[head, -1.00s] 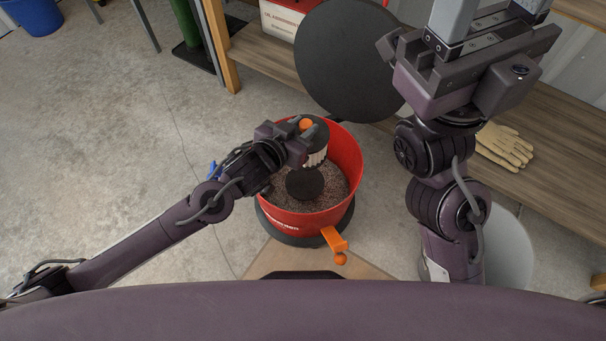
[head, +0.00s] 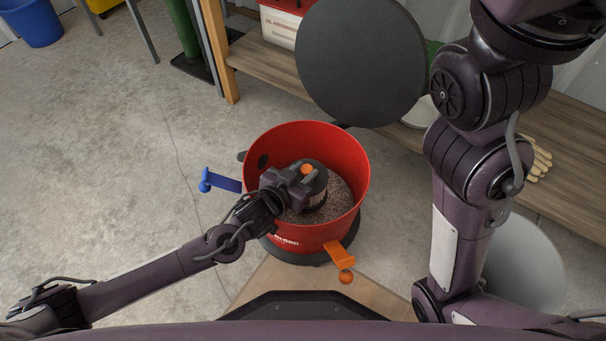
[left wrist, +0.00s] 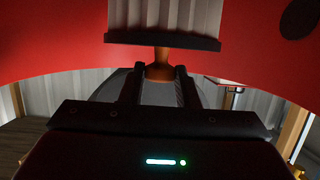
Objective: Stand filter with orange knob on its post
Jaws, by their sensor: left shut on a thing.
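The filter (head: 318,190) is a dark-capped cylinder with an orange knob (head: 307,169) on top. My left gripper (head: 304,175) is shut on the knob and holds the filter inside the red tub (head: 322,140). The left wrist view shows the knob (left wrist: 160,70) between the fingers, the black cap (left wrist: 162,41) and pale pleats (left wrist: 166,14). The filter looks about upright. The post is hidden under the filter and gripper; I cannot tell whether they touch. My right arm is at the right, its gripper outside the frame.
The tub holds grey-brown debris (head: 341,195). A blue latch (head: 220,183) and an orange latch (head: 340,255) stick out from its sides. A round dark lid (head: 360,62) stands behind it. A wooden shelf (head: 268,65) with a glove (head: 535,158) lies beyond.

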